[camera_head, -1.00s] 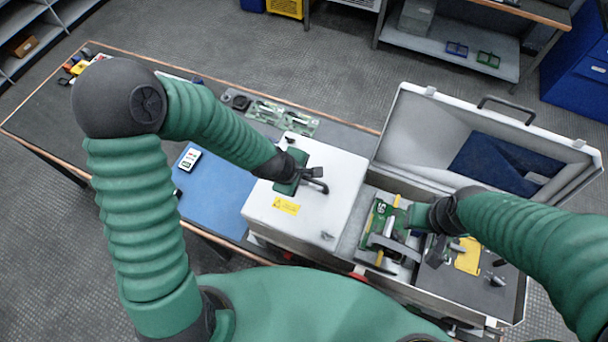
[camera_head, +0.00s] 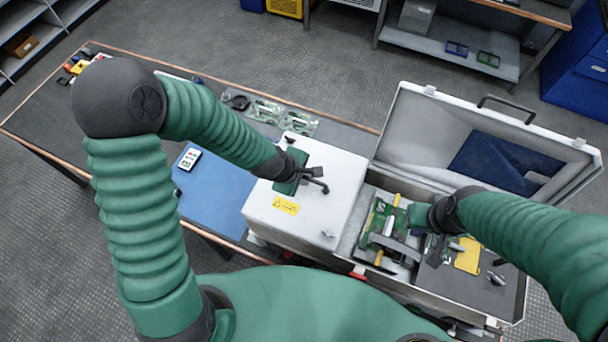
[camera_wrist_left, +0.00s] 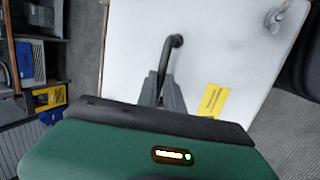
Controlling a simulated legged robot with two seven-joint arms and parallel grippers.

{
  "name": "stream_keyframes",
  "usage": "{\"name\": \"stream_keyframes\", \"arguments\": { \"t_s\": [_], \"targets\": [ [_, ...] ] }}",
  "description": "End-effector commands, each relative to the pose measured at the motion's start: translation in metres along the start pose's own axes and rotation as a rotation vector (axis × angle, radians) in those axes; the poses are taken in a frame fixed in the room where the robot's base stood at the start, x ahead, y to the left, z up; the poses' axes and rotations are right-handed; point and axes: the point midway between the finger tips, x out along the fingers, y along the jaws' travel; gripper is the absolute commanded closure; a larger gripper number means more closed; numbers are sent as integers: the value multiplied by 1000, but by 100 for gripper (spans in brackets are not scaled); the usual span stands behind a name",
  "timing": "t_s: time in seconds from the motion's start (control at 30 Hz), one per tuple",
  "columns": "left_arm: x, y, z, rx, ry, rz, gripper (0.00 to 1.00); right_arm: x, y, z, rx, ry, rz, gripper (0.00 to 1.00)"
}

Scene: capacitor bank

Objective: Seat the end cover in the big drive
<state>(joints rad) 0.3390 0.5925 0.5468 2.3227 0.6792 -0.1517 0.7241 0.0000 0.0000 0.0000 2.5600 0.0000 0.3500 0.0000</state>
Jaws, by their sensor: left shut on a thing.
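A white box (camera_head: 285,222) with a flat top and a yellow warning label (camera_head: 286,205) stands at the middle of the bench. A black bent handle (camera_head: 322,186) stands on its top. My left gripper (camera_head: 312,174) is shut on this handle; in the left wrist view the grey fingers (camera_wrist_left: 163,92) close around the handle's lower part (camera_wrist_left: 170,60). My right gripper (camera_head: 408,232) is over a green unit (camera_head: 378,215) in the open case; its fingertips are hard to make out. I cannot tell which parts are the end cover and the big drive.
The open grey case (camera_head: 520,290) stands to the right, its lid (camera_head: 410,125) raised behind. A yellow part (camera_head: 467,256) lies in it. A blue mat (camera_head: 215,190) is left of the white box. Green boards (camera_head: 282,116) lie at the bench's back edge.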

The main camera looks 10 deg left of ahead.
Motion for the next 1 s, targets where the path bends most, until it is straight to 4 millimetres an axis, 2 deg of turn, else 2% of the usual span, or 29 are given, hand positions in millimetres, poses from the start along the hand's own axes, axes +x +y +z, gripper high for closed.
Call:
{"name": "stream_keyframes", "arguments": {
  "t_s": [0.83,0.87,1.0],
  "targets": [
    [11,-5,-2,0,0,1,100,11,0,3,0,0,0,64],
    [11,-5,-2,1,0,1,85,11,0,3,0,0,0,64],
    [11,-5,-2,0,0,1,66,11,0,3,0,0,0,64]
  ]
}}
